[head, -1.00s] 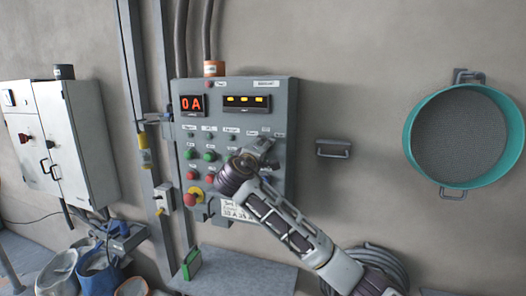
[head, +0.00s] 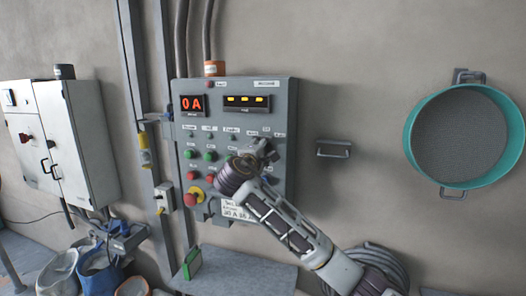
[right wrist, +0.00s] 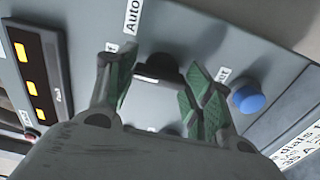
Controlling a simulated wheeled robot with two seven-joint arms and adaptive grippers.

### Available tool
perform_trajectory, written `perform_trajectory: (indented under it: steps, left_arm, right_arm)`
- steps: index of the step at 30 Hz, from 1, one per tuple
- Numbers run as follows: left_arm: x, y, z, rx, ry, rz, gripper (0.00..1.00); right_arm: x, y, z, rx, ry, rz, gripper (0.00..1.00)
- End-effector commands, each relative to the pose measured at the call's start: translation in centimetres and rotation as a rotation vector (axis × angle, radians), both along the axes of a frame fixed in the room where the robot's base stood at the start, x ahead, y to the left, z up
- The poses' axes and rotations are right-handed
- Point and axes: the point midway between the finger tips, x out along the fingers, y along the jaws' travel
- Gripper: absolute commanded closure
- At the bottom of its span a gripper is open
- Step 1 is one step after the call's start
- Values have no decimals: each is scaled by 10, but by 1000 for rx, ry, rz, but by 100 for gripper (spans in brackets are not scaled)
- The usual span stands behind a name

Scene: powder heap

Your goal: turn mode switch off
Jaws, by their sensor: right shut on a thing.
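The grey control panel (head: 275,200) is fixed to the wall in the middle of the head view. My right gripper (head: 264,150) is at the panel's right part and covers the mode switch in that view. In the right wrist view, the black mode switch knob (right wrist: 160,67) shows between the green-padded fingers of my right gripper (right wrist: 162,95), which is shut on it. An "Auto" label (right wrist: 132,16) is beside it, and another label is partly hidden by a finger. The knob's exact pointing direction is hard to tell. My left gripper is not in view.
A blue button (right wrist: 248,98) is close to the right finger. The panel has a red "0 A" display (head: 192,104), a yellow-lit display (head: 246,103), several green and red buttons, and a red emergency stop (head: 195,194). A handle (head: 333,149) and a teal sieve (head: 412,140) are on the wall.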

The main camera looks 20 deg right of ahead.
Motion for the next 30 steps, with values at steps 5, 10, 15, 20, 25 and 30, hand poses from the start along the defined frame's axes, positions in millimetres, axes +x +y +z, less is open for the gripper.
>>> perform_trajectory:
  steps: [5, 10, 15, 20, 25, 30]
  left_arm:
    - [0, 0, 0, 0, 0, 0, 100]
    - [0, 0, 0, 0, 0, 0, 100]
    - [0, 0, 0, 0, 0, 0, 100]
    - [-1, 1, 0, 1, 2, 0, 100]
    - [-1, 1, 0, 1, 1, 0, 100]
    - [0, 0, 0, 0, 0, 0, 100]
  right_arm:
    - [0, 1, -2, 0, 4, 2, 41]
    - [0, 1, -1, 1, 2, 1, 27]
    - [0, 0, -1, 1, 1, 1, 27]
    - [-1, 1, -1, 1, 1, 1, 27]
    - [-7, 6, -1, 1, -1, 2, 27]
    - [-21, 16, -1, 2, 1, 3, 27]
